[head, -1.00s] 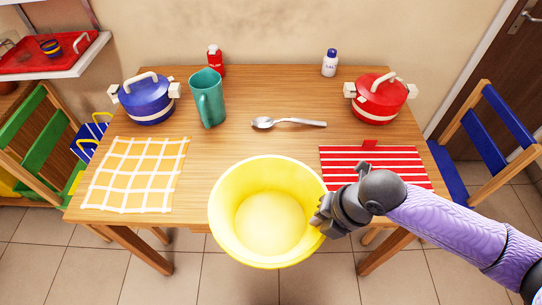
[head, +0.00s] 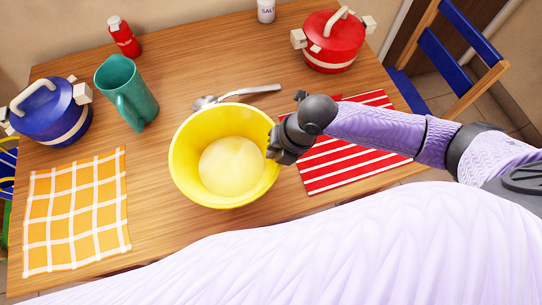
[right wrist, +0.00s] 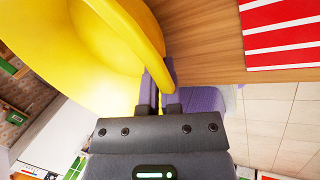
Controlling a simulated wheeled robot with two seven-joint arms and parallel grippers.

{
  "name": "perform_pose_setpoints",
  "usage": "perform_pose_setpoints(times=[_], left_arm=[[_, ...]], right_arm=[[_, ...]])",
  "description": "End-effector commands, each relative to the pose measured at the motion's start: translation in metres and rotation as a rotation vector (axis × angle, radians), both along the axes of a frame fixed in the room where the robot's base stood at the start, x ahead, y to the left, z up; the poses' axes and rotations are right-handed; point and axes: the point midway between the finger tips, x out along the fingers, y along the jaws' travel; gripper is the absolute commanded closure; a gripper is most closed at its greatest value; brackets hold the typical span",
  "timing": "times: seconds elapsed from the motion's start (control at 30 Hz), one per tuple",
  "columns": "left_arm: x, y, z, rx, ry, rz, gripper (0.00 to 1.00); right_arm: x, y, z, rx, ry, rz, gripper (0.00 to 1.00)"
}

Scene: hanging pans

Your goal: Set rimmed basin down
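The yellow rimmed basin (head: 228,165) is upright over the middle front of the wooden table, between the checked cloth and the striped mat. I cannot tell whether its base touches the tabletop. My right gripper (head: 275,145) is at the basin's right rim. In the right wrist view its fingers (right wrist: 158,92) are closed on the rim of the basin (right wrist: 90,50), one on each side of the wall. My left gripper is not in view.
The table (head: 165,185) also bears a red striped mat (head: 335,160), an orange checked cloth (head: 78,210), a spoon (head: 235,96), a teal pitcher (head: 128,95), a blue pot (head: 52,115), a red pot (head: 332,42), a red bottle (head: 123,38) and a salt shaker (head: 266,10).

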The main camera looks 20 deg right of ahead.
Motion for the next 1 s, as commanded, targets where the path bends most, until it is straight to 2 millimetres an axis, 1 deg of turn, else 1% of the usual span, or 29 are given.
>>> perform_pose_setpoints(times=[0.03, 0.1, 0.17, 0.37, 0.47, 0.5, 0.57, 0.6, 0.63, 0.87, 0.97, 1.0], left_arm=[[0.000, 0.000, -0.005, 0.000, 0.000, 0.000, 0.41], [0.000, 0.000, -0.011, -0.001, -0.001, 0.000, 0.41], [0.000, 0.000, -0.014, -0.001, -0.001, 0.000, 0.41], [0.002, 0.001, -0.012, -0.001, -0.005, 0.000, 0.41], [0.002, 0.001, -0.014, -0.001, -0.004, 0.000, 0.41], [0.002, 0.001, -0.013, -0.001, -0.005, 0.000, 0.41], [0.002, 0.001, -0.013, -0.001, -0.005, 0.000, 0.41], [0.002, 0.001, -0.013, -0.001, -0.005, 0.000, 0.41], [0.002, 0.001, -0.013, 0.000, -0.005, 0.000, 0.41], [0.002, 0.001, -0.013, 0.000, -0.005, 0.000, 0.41], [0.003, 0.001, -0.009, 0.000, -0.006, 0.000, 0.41], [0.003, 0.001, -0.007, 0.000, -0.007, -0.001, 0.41]], right_arm=[[0.000, 0.000, -0.011, 0.001, 0.002, -0.001, 1.00], [-0.001, 0.000, -0.026, 0.000, 0.004, -0.002, 1.00], [-0.001, 0.000, -0.034, 0.002, 0.004, -0.002, 1.00], [0.000, 0.000, -0.032, 0.001, 0.000, 0.000, 1.00], [0.000, 0.000, -0.035, 0.000, 0.000, 0.000, 1.00], [0.000, 0.000, -0.034, 0.000, 0.000, 0.000, 0.88], [0.000, 0.000, -0.034, 0.000, 0.000, 0.000, 0.75], [0.000, 0.000, -0.034, 0.000, 0.000, 0.000, 0.66], [0.000, 0.000, -0.034, 0.000, 0.000, 0.000, 0.61], [0.000, 0.000, -0.034, 0.000, 0.000, 0.000, 0.61], [0.000, -0.001, -0.028, 0.000, -0.001, 0.000, 0.61], [-0.001, -0.003, -0.023, -0.001, -0.002, -0.001, 0.61]])
